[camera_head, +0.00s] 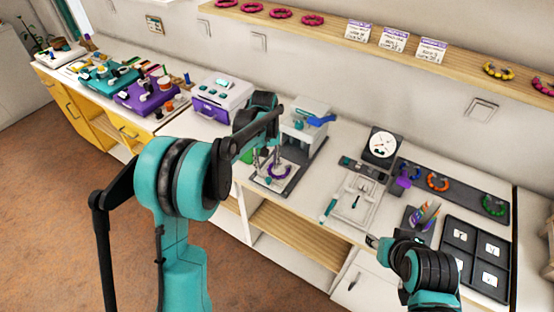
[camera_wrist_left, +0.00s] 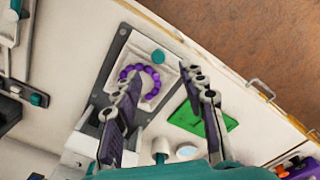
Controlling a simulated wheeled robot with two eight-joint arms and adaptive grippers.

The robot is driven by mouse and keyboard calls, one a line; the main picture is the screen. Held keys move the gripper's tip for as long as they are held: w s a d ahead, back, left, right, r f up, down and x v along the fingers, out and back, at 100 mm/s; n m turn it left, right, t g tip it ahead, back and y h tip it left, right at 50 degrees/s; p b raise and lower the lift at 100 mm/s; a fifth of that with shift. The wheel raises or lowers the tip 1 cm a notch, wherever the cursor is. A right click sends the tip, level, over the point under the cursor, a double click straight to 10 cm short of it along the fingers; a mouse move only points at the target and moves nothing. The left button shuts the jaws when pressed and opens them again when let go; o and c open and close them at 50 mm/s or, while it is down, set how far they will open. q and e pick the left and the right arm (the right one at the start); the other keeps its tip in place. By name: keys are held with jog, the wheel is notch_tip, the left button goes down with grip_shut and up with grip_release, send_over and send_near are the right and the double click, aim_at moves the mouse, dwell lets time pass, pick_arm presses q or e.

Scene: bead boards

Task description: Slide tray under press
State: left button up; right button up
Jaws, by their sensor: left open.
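The tray (camera_wrist_left: 172,80) is a pale plate with a ring of purple beads (camera_wrist_left: 153,69) and a teal knob (camera_wrist_left: 158,56). It lies on a dark base plate (camera_wrist_left: 108,80) in front of the white press (camera_head: 303,128), which has a blue handle (camera_head: 320,121). My left gripper (camera_head: 267,160) is open above the tray; its two fingers (camera_wrist_left: 163,84) show apart in the left wrist view, with nothing between them. One finger partly hides the bead ring. Whether the fingers touch the tray is unclear. My right gripper (camera_head: 373,241) is at the front counter edge, its jaws too small to read.
A green board (camera_wrist_left: 206,121) lies beside the base plate. A purple box and a white-and-purple machine (camera_head: 220,100) stand left of the press. A pale jig (camera_head: 353,200), a dial scale (camera_head: 381,146) and a black sectioned tray (camera_head: 474,258) stand to the right.

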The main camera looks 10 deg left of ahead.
aim_at(268, 178)
pick_arm(q)
jog(key=shift+w+f, duration=0.3)
jog(key=shift+w, duration=0.1)
notch_tip(268, 178, down, 8)
jog(key=b, duration=0.2)
jog(key=shift+s+d+r+b, duration=0.1)
jog(key=shift+r+b, duration=0.15)
jog(key=shift+b, duration=0.05)
grip_shut()
